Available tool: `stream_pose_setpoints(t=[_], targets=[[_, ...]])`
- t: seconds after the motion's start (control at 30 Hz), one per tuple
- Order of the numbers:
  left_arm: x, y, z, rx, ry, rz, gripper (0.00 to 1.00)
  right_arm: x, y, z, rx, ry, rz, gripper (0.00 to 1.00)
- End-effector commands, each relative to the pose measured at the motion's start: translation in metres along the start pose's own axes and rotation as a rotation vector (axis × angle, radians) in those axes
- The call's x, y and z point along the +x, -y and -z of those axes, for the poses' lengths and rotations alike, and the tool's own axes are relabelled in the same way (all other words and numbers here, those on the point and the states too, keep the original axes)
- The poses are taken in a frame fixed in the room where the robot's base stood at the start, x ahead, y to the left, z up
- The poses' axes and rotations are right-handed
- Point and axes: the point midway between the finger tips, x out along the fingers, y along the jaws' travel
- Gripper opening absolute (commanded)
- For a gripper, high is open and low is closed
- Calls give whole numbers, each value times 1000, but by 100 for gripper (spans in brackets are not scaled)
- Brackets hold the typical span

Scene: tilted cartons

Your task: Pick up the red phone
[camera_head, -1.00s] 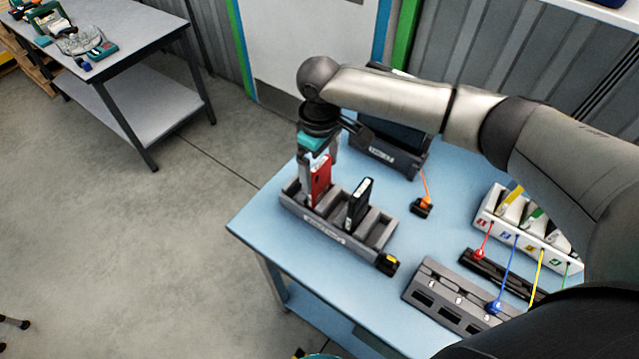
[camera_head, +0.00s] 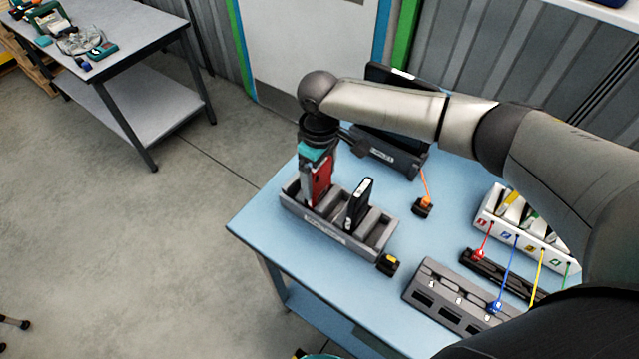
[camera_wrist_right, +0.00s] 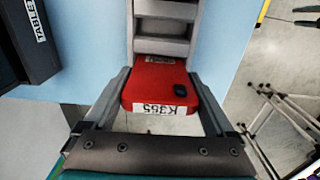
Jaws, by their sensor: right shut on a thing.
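The red phone (camera_head: 321,182) stands upright in the leftmost slot of the grey rack (camera_head: 322,232). My right gripper (camera_head: 316,178) reaches down over it from above, with a finger on each side. In the right wrist view the red phone (camera_wrist_right: 160,83) shows its top end with a white "K355" label and a dark button-like spot. The right gripper's fingers (camera_wrist_right: 158,78) are shut on its two sides. The phone's lower part is hidden in the slot. My left gripper is not in view.
A black phone-like device (camera_head: 359,204) stands in another slot of the rack. A dark tablet dock (camera_head: 388,152) is behind it. A small black-and-yellow block (camera_head: 388,264) is at the rack's right end. A white box (camera_head: 505,235) with coloured cables stands to the right.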

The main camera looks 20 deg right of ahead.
Motion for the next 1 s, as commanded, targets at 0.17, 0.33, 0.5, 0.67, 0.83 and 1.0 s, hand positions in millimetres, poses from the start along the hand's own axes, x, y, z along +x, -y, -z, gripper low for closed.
stream_pose_setpoints(t=[0.17, 0.33, 0.5, 0.67, 0.83, 1.0], targets=[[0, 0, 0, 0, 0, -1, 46, -1, 0, 1, 0, -2, 0, 32], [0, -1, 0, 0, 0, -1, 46, -3, 0, 1, 0, -3, -1, 32], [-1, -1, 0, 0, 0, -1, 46, -15, 0, 2, 0, -5, 0, 32], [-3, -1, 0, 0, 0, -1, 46, -40, -1, 2, 0, -6, -1, 32], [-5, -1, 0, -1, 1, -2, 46, -77, -1, 2, -1, -7, -2, 32], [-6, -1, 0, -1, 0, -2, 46, -122, -1, 1, -1, -7, -2, 32]])
